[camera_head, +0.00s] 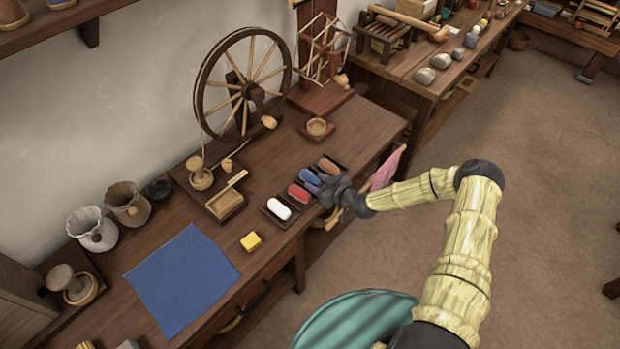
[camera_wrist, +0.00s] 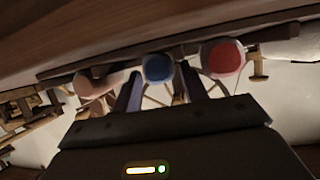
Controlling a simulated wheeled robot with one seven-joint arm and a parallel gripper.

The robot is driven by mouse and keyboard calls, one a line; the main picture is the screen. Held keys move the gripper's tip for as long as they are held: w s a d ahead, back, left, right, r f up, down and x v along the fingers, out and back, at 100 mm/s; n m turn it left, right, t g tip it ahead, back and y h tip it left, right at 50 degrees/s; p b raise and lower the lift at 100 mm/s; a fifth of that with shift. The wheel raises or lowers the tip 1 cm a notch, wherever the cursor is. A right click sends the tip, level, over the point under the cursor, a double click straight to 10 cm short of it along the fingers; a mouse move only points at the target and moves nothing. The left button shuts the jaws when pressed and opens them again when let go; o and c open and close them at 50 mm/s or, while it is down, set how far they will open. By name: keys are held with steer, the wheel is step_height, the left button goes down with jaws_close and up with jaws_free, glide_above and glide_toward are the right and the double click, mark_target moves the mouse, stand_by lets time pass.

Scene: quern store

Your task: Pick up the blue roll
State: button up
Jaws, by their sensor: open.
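The blue roll (camera_head: 310,178) lies in a row of rolls on the dark wooden table in the head view, partly hidden by my gripper. In the wrist view the blue roll (camera_wrist: 158,68) shows its round end, framed between my two fingers. My gripper (camera_head: 324,184) is open at the right-hand end of the blue roll, over the table's front edge. In the wrist view my gripper (camera_wrist: 162,88) has a finger on either side of the blue roll's end, with nothing clamped. I cannot tell whether the fingers touch it.
A red roll (camera_head: 299,193) and an orange-brown roll (camera_head: 329,166) flank the blue one closely. A white roll (camera_head: 279,208) lies beyond the red. A yellow block (camera_head: 251,242) and a blue cloth (camera_head: 182,280) lie further left. A spinning wheel (camera_head: 240,85) stands behind.

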stand_by(0.4)
steer(key=c, duration=0.7)
steer(key=shift+r, duration=0.1)
steer(key=shift+c, duration=0.2)
step_height(320, 180, up, 10)
